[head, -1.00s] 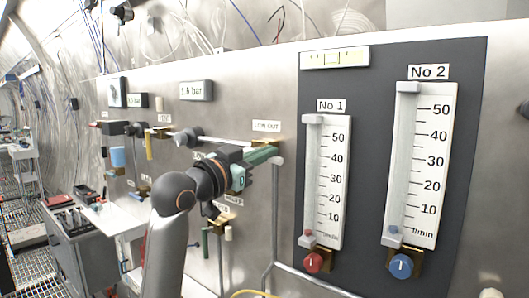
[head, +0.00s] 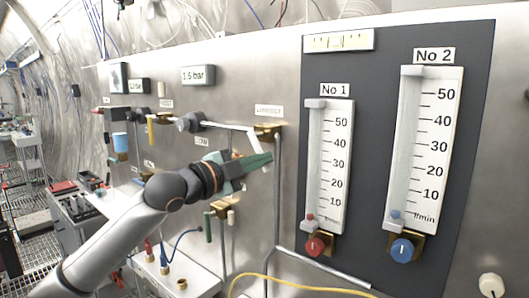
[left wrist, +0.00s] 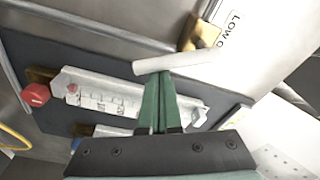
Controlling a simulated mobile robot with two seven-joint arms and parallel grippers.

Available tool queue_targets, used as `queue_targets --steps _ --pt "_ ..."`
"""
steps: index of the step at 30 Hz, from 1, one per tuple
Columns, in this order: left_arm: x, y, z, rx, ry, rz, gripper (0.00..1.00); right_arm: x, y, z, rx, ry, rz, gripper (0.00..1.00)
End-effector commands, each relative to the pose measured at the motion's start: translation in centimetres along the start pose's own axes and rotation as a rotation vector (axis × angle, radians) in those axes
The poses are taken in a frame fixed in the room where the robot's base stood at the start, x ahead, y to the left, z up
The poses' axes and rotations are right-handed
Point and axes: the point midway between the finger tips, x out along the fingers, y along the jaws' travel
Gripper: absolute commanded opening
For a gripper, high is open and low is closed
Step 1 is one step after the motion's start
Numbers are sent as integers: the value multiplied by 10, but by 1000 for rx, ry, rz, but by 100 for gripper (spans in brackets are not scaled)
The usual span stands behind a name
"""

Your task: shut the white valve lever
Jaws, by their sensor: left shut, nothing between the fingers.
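The white valve lever (head: 254,141) is at the brass valve (head: 267,131) under the LOW OUT label and slants down to my left gripper. My left gripper (head: 268,160) has green fingers, shut and empty, just below the valve. In the left wrist view, the lever (left wrist: 175,62) lies across the tips of the fingers (left wrist: 159,78); I cannot tell whether they touch. The brass valve (left wrist: 197,38) shows behind it. My right gripper is not in view.
Flow meter No 1 (head: 328,165), with a red knob (head: 315,245), stands to the right, with meter No 2 (head: 424,150) beyond it. A metal pipe (head: 277,200) runs down below the valve. A yellow hose (head: 300,279) and a bench are lower down.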

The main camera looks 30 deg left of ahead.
Motion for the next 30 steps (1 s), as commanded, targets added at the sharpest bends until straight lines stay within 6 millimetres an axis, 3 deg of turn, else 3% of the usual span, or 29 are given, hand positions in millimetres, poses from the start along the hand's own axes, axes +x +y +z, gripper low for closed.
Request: queue_targets --steps 3,30 --pt "-1 2 7 89 -6 17 0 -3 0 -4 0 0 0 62" --pt "-3 6 22 75 -3 11 0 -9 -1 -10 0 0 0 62"
